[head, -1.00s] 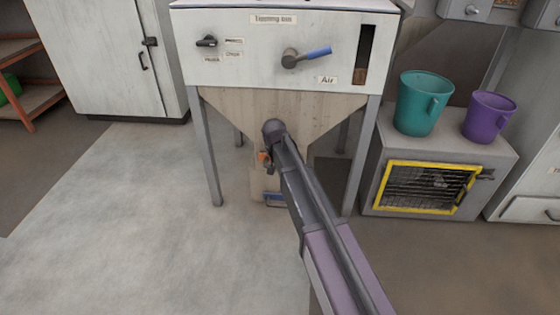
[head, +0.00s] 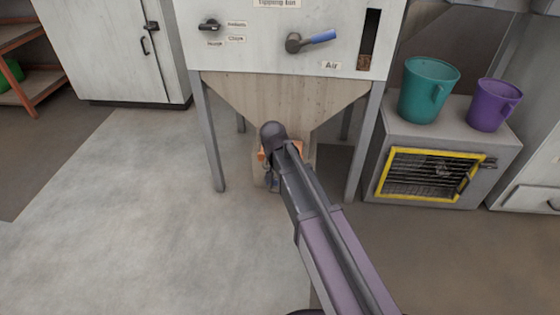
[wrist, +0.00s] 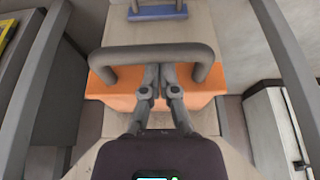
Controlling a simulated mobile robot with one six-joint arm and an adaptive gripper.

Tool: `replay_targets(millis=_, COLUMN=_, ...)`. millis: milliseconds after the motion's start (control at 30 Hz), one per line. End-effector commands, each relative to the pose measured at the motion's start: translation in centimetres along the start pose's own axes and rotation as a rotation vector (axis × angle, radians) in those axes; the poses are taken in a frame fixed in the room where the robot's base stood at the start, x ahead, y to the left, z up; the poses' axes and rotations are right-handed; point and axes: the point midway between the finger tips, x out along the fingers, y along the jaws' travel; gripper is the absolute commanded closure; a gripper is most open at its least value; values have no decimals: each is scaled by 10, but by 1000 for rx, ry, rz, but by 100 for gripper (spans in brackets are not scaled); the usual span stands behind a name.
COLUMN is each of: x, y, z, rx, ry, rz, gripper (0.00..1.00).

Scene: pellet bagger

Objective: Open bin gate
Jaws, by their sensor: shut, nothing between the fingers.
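The bin gate is an orange block (wrist: 205,93) with a grey U-shaped handle (wrist: 110,55), seen in the wrist view under the hopper. In the head view only bits of the orange gate (head: 263,155) show beside my arm. My gripper (wrist: 160,72) is shut and empty. Its fingertips reach to the handle's crossbar, between the two handle legs, over the orange block. I cannot tell if the tips touch the bar or the block. In the head view my arm hides the gripper and most of the gate.
The tipping bin (head: 235,45) carries a blue lever (head: 315,38) and stands on grey legs (head: 213,140). A blue part (wrist: 157,12) lies beyond the handle. At right, teal (head: 425,90) and purple (head: 492,105) buckets stand on a grey cabinet (head: 500,150). The floor at left is clear.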

Motion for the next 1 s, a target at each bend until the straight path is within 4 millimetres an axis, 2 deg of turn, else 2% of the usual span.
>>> replay_targets(millis=267, x=-2, y=0, z=-1, rx=0, ry=1, rz=0, gripper=100)
replay_targets(millis=467, x=-12, y=1, z=-2, rx=1, ry=1, rz=0, gripper=100)
replay_targets(millis=1000, x=-57, y=1, z=-7, rx=2, ry=0, rz=0, gripper=100)
